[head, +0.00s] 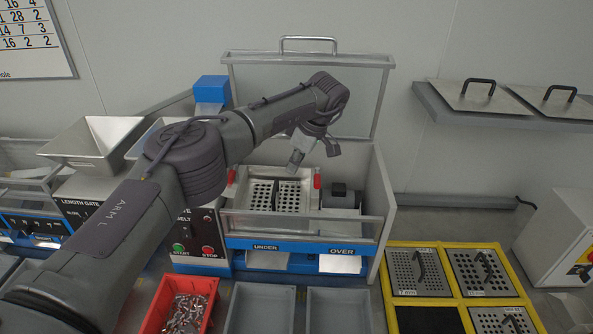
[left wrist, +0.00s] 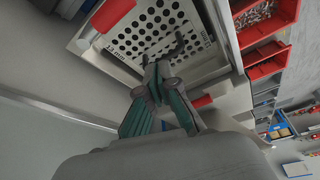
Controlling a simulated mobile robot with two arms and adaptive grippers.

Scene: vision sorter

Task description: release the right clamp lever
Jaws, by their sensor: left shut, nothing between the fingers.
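The right clamp lever (head: 317,180) is a small red piece at the right edge of the perforated sieve plate (head: 290,204). A matching red left lever (head: 231,177) stands at the plate's other edge. In the left wrist view the levers show at top left (left wrist: 112,12) and beside my fingers (left wrist: 201,102); the top one seems to be the right lever. My left gripper (head: 297,163) is above the plate's back part, shut and empty, apart from the right lever. In the wrist view its fingertips (left wrist: 157,72) overlap the plate's black handle (left wrist: 179,48). My right gripper is not in view.
A raised clear lid (head: 375,70) stands behind the plate, with a side wall (head: 375,190) on the right. A red bin of parts (head: 208,284) and grey bins (head: 340,292) are in front. Spare plates lie in a yellow rack (head: 437,295) at right.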

